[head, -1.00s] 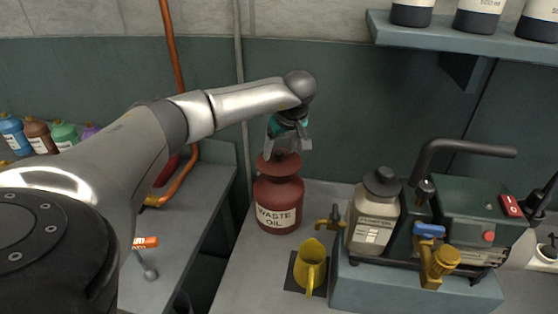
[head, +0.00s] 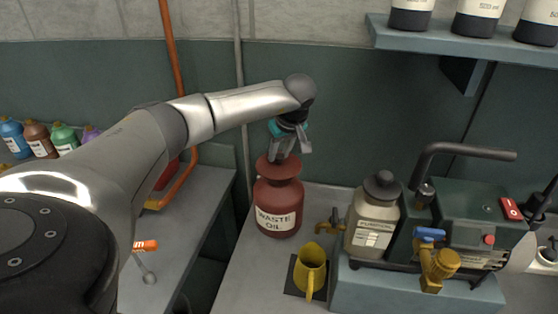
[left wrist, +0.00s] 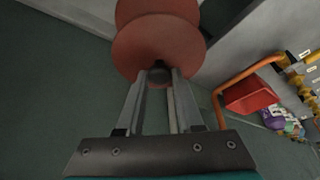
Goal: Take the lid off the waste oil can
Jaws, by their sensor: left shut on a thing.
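The waste oil can (head: 278,203) is a dark red jar with a white "WASTE OIL" label, standing upright on the grey bench. Its red lid (head: 266,170) is a wide disc at the can's top. My left gripper (head: 279,157) reaches down from above and its fingers are shut on the lid's knob. In the left wrist view, the round lid (left wrist: 150,45) fills the top middle, with the dark knob between the fingertips of the left gripper (left wrist: 161,76). The lid appears to rest on the can. My right gripper is in neither view.
A yellow jug (head: 312,266) stands on a dark pad in front of the can. To the right are a beige bottle (head: 371,225) and a green pump machine (head: 465,215). A shelf (head: 470,38) with bottles hangs above right. An orange pipe (head: 170,60) runs down the wall at left.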

